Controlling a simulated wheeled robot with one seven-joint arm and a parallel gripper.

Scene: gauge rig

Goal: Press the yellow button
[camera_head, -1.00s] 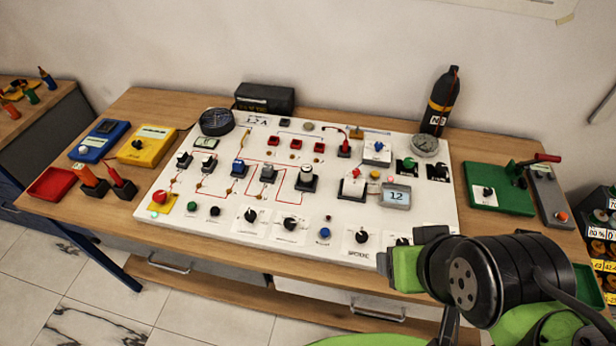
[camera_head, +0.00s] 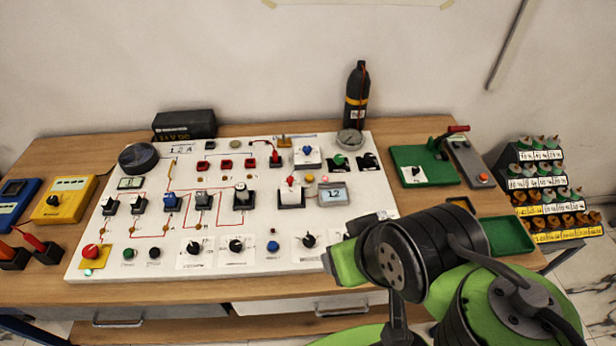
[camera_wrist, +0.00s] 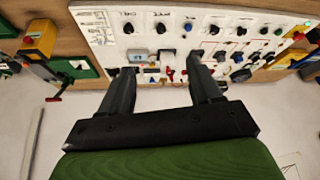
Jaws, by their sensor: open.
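A small yellow round spot (camera_head: 310,178), which looks like the yellow button, sits on the white instrument board (camera_head: 135,262), just above the grey display reading 12 (camera_head: 333,194). A red spot lies right beside it. I cannot make out the yellow button clearly in the wrist view. My gripper (camera_wrist: 161,62) is open and empty in the wrist view, its two dark fingers apart over the board's image. In the head view my arm covers the board's lower right corner, and the fingers cannot be made out.
A red knob on a yellow plate (camera_head: 92,254) sits at the board's lower left. A black bottle (camera_head: 357,98) stands behind the board. A tiered rack (camera_head: 545,190) stands beyond the table.

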